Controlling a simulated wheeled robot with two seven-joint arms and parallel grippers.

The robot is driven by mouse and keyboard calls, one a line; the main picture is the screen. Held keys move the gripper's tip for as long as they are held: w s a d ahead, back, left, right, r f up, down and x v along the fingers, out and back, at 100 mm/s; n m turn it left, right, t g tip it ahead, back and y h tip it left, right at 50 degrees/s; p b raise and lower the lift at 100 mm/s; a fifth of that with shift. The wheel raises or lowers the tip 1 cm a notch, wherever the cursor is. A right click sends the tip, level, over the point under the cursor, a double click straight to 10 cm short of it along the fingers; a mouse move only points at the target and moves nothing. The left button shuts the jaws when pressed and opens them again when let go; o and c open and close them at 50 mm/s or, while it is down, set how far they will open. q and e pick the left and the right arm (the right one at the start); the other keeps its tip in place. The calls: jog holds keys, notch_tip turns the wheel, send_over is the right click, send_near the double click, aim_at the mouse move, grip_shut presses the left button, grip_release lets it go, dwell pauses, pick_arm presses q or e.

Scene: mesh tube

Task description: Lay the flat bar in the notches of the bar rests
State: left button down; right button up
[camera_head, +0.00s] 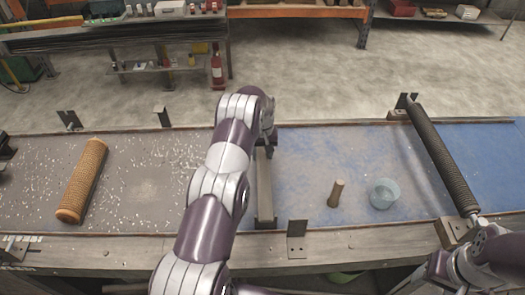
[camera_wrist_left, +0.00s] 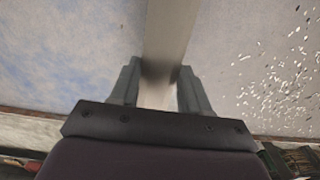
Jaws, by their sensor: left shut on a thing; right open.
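The flat bar (camera_head: 265,195) is a long grey strip running front to back over the middle of the bench. My left gripper (camera_head: 268,130) is shut on it near its far end; my arm hides part of that grip. In the left wrist view the bar (camera_wrist_left: 168,35) passes between the two fingers (camera_wrist_left: 158,90). An upright dark bracket (camera_head: 297,240) stands at the front edge, right of the bar's near end. Another bracket (camera_head: 163,118) stands at the back edge, to the left. Notches are too small to make out. My right arm enters at lower right; its gripper cannot be made out.
A tan mesh tube (camera_head: 82,180) lies on the left. A dark mesh tube (camera_head: 440,155) slants across the right, its near end by a wooden block (camera_head: 455,232). A short brown cylinder (camera_head: 336,193) and a clear cup (camera_head: 384,193) stand between the bar and this tube.

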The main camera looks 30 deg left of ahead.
pick_arm(q)
jog(key=c, duration=0.5)
grip_release()
jog(key=shift+s, duration=0.1)
